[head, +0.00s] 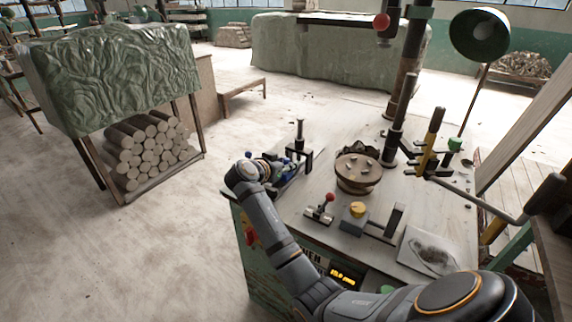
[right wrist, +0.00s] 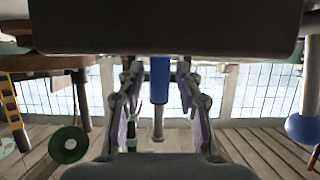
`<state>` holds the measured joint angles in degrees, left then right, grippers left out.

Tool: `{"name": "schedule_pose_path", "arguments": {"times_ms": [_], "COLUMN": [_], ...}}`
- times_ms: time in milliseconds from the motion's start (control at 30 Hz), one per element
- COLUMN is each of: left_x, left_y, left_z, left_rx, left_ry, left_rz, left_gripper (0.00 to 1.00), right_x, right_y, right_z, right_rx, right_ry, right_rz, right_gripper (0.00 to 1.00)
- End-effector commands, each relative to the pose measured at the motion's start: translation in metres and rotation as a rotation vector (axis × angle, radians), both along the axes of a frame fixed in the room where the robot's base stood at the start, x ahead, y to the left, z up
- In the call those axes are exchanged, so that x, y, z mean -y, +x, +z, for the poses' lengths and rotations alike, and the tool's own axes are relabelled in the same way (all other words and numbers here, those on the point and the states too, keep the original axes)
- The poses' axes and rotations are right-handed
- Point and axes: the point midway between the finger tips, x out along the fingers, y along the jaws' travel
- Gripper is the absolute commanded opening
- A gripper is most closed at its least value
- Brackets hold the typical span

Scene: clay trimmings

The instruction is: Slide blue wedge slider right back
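A small dark fixture with blue parts (head: 289,160) stands at the left edge of the workbench, partly hidden by my right gripper. The blue wedge slider seems to be among these parts, but its shape is too small to make out. My right gripper (head: 270,171) is beside the fixture, on its left side. In the right wrist view, the gripper's two fingers (right wrist: 159,103) are spread apart. A blue block (right wrist: 159,76) with a grey rod below it shows between them, with a visible gap on each side. My left gripper is not in view.
A dark upright post (head: 396,130) stands behind. Open floor lies left of the bench.

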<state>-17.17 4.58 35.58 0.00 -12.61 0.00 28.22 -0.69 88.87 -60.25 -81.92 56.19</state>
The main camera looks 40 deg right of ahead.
Motion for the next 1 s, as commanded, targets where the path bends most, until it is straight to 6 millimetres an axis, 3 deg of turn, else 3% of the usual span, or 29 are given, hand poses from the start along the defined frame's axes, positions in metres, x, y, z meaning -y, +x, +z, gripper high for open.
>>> {"name": "schedule_pose_path", "arguments": {"times_ms": [300,700,1000], "left_x": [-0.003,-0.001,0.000], "left_y": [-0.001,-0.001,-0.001], "left_z": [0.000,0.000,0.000], "left_rx": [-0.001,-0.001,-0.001], "left_ry": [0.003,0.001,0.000], "left_rz": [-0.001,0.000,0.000], "left_gripper": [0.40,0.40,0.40], "right_x": [-0.002,-0.058,-0.064], "right_y": [-0.001,-0.023,-0.027], "right_z": [0.001,0.024,0.029], "right_rx": [0.001,0.000,0.000], "right_ry": [0.001,0.003,0.000], "right_rz": [0.001,0.002,0.000], "right_gripper": [0.41,0.41,0.41]}}
